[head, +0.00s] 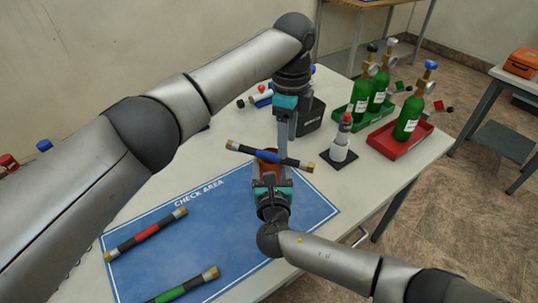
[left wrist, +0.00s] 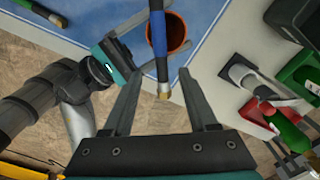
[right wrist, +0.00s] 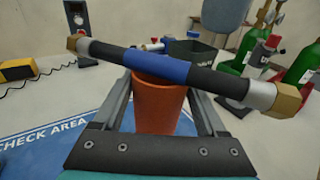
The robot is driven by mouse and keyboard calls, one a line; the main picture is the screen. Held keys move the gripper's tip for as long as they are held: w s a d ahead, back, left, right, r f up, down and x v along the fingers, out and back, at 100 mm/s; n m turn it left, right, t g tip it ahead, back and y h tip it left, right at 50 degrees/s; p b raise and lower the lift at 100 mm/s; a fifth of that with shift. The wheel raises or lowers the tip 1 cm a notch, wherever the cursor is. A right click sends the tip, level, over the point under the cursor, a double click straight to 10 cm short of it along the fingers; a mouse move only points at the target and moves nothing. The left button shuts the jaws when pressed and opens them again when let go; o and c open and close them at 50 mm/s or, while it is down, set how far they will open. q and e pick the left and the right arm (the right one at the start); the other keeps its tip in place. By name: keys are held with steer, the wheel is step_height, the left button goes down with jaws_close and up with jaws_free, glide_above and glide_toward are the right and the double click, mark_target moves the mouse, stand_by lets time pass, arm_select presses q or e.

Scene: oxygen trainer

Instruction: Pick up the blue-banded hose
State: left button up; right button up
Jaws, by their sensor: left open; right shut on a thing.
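The blue-banded hose (head: 292,161) is black with a blue middle and brass ends. It lies level across the mouth of an orange-brown cup (right wrist: 158,112); whether it rests on the rim or the fingers is unclear. My right gripper (head: 270,166) is shut on the cup, which sits between its fingers in the right wrist view. My left gripper (head: 283,150) is open above the hose. In the left wrist view, one hose end (left wrist: 162,88) shows between the open left fingers (left wrist: 161,72), with no grip visible. My left fingers partly cover the hose in the head view.
A red-banded hose (head: 147,231) and a green-banded hose (head: 186,286) lie on the blue check area mat (head: 225,235). A white pump-like object (head: 339,150) stands right of the hose. Green cylinders stand in a red tray (head: 380,140) and a green tray (head: 341,113).

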mark_target(287, 158)
arm_select(q)
step_height(287, 158, down, 5)
steer(key=shift+w+d, duration=0.1)
steer(key=shift+d, duration=0.05)
steer(key=shift+c, duration=0.3)
jaws_close()
stand_by(0.5)
